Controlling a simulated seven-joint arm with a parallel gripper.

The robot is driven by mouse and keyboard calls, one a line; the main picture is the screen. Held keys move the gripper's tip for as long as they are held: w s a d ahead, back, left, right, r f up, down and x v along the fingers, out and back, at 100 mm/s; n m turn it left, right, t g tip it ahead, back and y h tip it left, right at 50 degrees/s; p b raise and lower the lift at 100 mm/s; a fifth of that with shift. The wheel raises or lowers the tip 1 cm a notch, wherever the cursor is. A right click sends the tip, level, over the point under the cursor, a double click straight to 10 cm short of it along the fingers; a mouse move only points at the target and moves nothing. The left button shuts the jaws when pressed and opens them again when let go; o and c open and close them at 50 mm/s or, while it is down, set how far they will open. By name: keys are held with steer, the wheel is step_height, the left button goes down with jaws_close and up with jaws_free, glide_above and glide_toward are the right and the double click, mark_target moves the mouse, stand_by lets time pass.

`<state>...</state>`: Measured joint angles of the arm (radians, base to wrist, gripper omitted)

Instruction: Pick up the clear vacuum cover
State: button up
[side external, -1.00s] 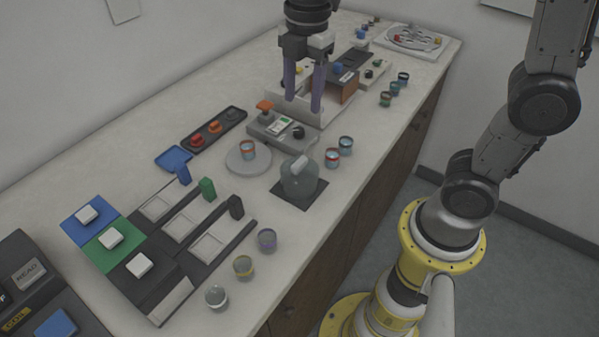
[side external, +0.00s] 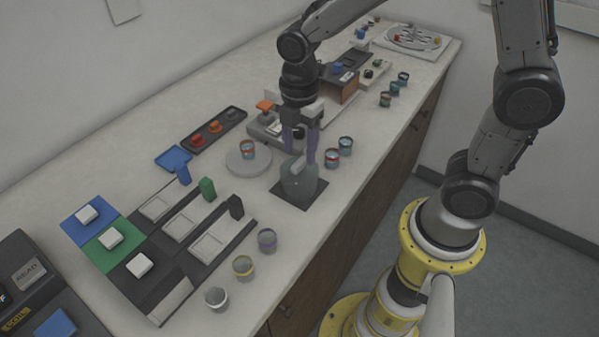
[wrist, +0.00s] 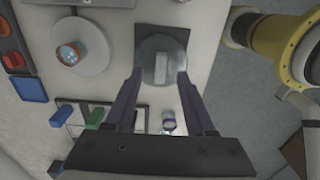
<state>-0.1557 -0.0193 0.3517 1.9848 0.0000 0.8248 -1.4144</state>
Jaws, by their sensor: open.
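The clear vacuum cover (side external: 299,183) is a see-through dome with a pale upright handle on top. It stands on a dark square mat (side external: 312,199) near the counter's front edge. In the wrist view the cover (wrist: 152,62) lies ahead of the fingertips, with its pale handle (wrist: 161,68) in the middle. My gripper (side external: 300,154) is open, with its two purple fingers pointing down just above the cover, around the height of the handle. In the wrist view my gripper (wrist: 160,76) shows the fingers spread to either side of the handle, with nothing held.
A round grey plate (side external: 236,163) with a small cup (side external: 247,149) stands left of the cover. A grey box with a small display (side external: 279,125) is behind my gripper. Several cups line the counter's near front edge.

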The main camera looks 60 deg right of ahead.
mark_target(299, 175)
steer(key=shift+f, duration=1.45)
steer(key=shift+c, duration=0.3)
jaws_close()
